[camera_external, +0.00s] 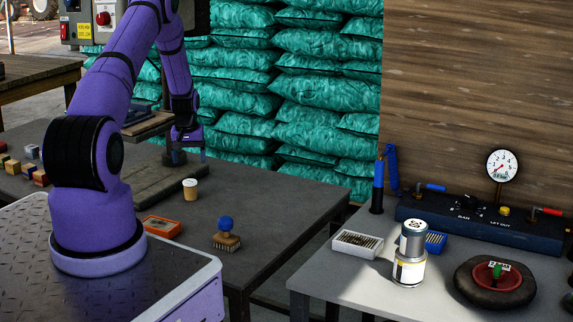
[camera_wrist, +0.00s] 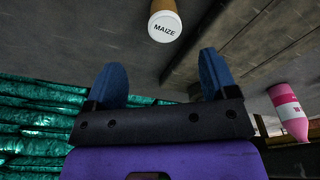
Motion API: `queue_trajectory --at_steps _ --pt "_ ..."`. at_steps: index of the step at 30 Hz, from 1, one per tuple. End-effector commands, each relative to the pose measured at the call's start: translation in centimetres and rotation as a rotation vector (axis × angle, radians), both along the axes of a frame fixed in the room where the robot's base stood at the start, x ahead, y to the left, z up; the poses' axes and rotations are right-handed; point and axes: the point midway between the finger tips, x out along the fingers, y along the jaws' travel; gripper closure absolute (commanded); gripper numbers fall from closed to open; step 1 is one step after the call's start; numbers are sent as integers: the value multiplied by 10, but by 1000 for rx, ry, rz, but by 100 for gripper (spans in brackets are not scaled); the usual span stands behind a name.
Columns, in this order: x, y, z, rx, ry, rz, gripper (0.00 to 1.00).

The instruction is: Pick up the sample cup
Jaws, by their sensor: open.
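In the wrist view a cup with a white face marked "MAIZE" (camera_wrist: 165,27) shows at the top edge, partly cut off. My gripper (camera_wrist: 163,68) is open and empty, its two blue fingers apart. The cup shows beyond the fingertips, not between them. In the external view my gripper (camera_external: 187,142) hangs above the table, up and slightly left of the cup in the picture.
An orange tray (camera_external: 161,227) and a blue-knobbed brush (camera_external: 226,235) are in front of the cup. Small blocks (camera_external: 38,174) lie at the left. A pink bottle (camera_wrist: 289,112) shows in the wrist view. Green sacks (camera_external: 325,95) are stacked behind. Another table (camera_external: 345,278) is right.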

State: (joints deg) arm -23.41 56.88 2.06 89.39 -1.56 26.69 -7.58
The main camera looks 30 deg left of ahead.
Motion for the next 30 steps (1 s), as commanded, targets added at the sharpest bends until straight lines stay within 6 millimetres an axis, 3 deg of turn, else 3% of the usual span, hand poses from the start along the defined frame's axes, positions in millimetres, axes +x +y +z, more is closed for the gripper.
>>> queue_trajectory --at_steps 12,20,30 --pt "3 8 -54 -1 5 7 21" --pt "5 9 -71 -1 5 7 21" --pt "12 14 -112 -1 4 6 21"
